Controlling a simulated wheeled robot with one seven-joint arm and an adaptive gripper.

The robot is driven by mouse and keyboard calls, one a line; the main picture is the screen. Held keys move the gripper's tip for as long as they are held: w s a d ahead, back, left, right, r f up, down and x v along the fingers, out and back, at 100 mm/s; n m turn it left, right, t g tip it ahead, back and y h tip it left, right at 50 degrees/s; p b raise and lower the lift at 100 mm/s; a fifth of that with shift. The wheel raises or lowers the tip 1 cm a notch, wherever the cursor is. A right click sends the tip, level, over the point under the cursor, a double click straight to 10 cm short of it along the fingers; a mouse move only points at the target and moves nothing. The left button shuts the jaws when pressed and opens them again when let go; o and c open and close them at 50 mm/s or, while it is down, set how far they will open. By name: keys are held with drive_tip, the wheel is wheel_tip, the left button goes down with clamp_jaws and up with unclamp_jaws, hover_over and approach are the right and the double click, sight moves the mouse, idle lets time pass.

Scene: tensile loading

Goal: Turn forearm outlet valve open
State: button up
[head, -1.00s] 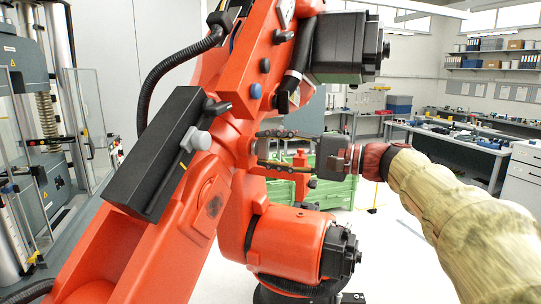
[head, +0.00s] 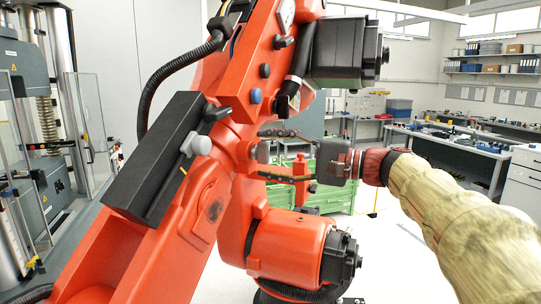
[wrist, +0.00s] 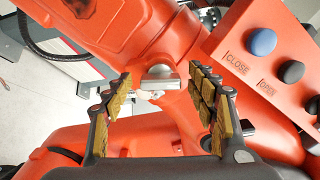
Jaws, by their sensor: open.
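My gripper (head: 262,155) is open, its two dark fingers spread and pointing left at the red machine arm (head: 218,200). In the wrist view, the gold-padded fingers (wrist: 165,105) stand on either side of a small grey metal valve-like fitting (wrist: 158,80) on the red housing, with gaps to it in the picture. A grey piece (head: 263,152) shows between the fingertips in the head view. I cannot tell whether a finger touches it. A red panel (wrist: 250,55) at the right of the wrist view carries a blue button marked CLOSE (wrist: 262,41) and a black button marked OPEN (wrist: 292,72).
A black box (head: 165,160) and a light grey knob (head: 196,145) sit on the red arm left of my gripper. A black motor block (head: 340,50) is above, a red joint (head: 290,245) below. Green crates (head: 330,197) stand behind; the floor to the right is open.

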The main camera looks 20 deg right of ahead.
drive_tip(key=v, duration=1.2)
drive_tip(key=shift+w, duration=0.15)
drive_tip(key=d+f+m+g+h, duration=0.1)
drive_tip(key=d+f+h, duration=0.15)
drive_tip(key=f, duration=0.55)
drive_tip(key=d+f+m+h, duration=0.1)
drive_tip(key=f+h, duration=0.2)
drive_tip(key=f, duration=0.4)
drive_tip(key=s+a+f+g+h, duration=0.25)
drive_tip(key=s+f, duration=0.25)
drive_tip(key=f, duration=0.5)
drive_tip(key=s+a+f+n+g+h, duration=0.2)
drive_tip(key=s+a+f+n+h, duration=0.1)
drive_tip(key=s+f+n, duration=0.4)
drive_tip(key=s+a+f+n+g+h, duration=0.1)
drive_tip(key=s+a+f+n+h, duration=0.25)
drive_tip(key=s, duration=0.55)
drive_tip(key=shift+n+t+y, duration=0.25)
drive_tip(key=shift+n+y, duration=0.1)
drive_tip(key=shift+n, duration=0.1)
drive_tip(key=a, duration=0.4)
drive_tip(key=shift+s, duration=0.4)
